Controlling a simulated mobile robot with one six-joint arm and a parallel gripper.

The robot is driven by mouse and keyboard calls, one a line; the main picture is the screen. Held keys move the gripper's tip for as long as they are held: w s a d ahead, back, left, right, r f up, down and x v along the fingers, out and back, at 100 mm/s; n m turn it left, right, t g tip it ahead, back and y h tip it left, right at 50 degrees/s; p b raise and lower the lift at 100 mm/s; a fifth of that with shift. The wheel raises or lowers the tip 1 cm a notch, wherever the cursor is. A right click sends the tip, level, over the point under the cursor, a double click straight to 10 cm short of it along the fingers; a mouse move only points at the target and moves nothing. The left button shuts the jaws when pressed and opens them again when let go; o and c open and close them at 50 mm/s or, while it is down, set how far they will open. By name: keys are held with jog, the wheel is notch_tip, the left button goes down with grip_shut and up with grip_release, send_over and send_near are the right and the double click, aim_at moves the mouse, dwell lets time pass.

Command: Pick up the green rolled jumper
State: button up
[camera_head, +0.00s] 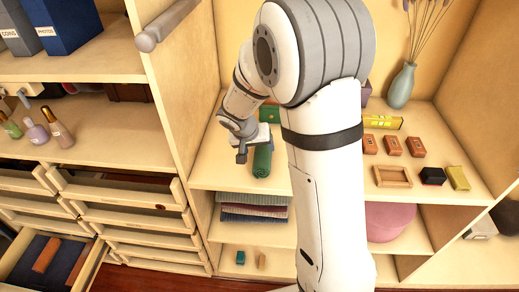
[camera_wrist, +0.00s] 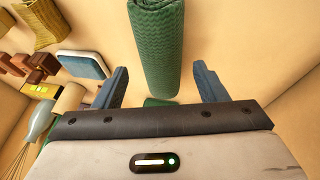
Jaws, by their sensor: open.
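The green rolled jumper (camera_head: 262,161) lies on the middle shelf of the open wardrobe bay, left of my arm. In the wrist view the textured green roll (camera_wrist: 160,45) runs from the top edge down, and its near end shows in the gap between the fingers. My gripper (camera_head: 243,150) is just above and beside the roll in the head view. In the wrist view my gripper (camera_wrist: 158,84) is open, with one blue-grey finger on each side of the roll and visible gaps. I cannot tell how far the fingertips are above it.
A green box (camera_head: 270,113) stands behind the roll. Folded textiles (camera_head: 253,207) lie on the shelf below. An upright panel (camera_head: 172,100) stands at left.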

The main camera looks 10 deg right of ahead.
aim_at(261, 149)
jog(key=shift+w+p+x, duration=0.25)
jog(key=shift+p+x, duration=0.2)
jog(key=shift+x, duration=1.25)
jog(key=shift+w+p+x, duration=0.25)
jog(key=shift+p+x, duration=0.15)
jog(key=shift+x, duration=1.3)
jog(key=shift+r, duration=0.2)
jog(key=shift+c, duration=0.5)
jog(key=c, duration=0.7)
jog(key=shift+r, duration=0.1)
